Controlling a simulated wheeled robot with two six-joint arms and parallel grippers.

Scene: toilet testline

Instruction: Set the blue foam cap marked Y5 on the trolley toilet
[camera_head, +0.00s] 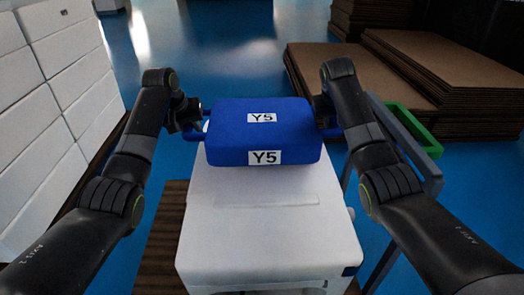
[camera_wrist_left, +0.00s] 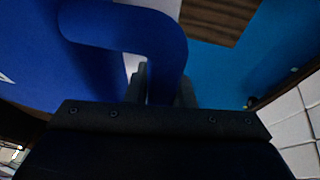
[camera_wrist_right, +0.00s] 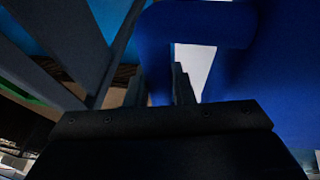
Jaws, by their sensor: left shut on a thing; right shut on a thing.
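The blue foam cap (camera_head: 263,136) has two white Y5 labels, one on top and one on the near side. It is over the far end of the white toilet (camera_head: 262,240). I cannot tell whether it touches the toilet or is just above it. My left gripper (camera_head: 190,124) is shut on the cap's left loop handle, which shows in the left wrist view (camera_wrist_left: 165,45). My right gripper (camera_head: 327,118) is shut on its right loop handle, seen in the right wrist view (camera_wrist_right: 158,35). The cap looks about level.
The toilet stands on a brown wooden trolley deck (camera_head: 155,245) with a grey rail (camera_head: 405,145) at right. White boxes (camera_head: 50,110) are stacked at left. Brown cardboard stacks (camera_head: 370,72) stand at the back right, near a green frame (camera_head: 428,143). Blue floor lies open behind.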

